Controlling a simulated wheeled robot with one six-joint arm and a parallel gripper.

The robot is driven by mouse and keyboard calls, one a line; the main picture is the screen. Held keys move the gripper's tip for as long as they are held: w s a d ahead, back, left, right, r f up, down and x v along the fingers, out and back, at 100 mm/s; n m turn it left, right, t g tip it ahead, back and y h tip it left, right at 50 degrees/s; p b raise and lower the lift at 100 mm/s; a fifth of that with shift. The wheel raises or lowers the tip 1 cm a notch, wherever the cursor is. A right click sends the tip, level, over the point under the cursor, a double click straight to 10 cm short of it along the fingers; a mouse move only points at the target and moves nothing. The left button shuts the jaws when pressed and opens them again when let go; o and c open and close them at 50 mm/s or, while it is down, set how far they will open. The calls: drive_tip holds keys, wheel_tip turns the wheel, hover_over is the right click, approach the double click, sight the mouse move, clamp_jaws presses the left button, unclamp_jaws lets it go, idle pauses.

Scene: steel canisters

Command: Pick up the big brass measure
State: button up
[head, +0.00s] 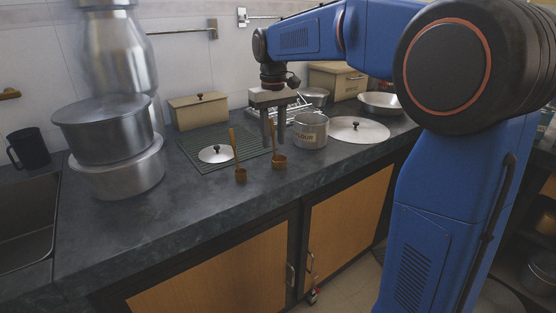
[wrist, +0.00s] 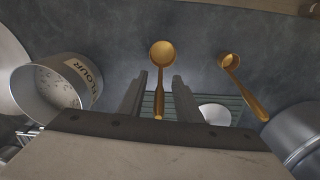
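The big brass measure (head: 279,161) stands on the dark counter with its handle rising steeply. In the wrist view its round bowl (wrist: 162,54) is ahead of my gripper and the handle runs back between the fingers. My gripper (head: 274,148) is open and points down, with a finger on either side of the handle. In the wrist view gaps show between the handle and both fingers (wrist: 159,76). A smaller brass measure (head: 240,174) stands to the left in the head view, its handle also up; it is on the right in the wrist view (wrist: 231,62).
A flour canister (head: 311,131) stands just right of my gripper in the head view. A small lid (head: 216,154) lies on a ribbed mat (head: 190,146) to the left. Stacked pots (head: 118,182) stand farther left. The front counter strip is clear.

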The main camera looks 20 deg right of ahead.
drive_tip(key=shift+f, duration=0.4)
clamp_jaws()
drive_tip(key=shift+r, duration=0.1)
wheel_tip(320, 180, up, 10)
drive_tip(key=shift+f, duration=0.1)
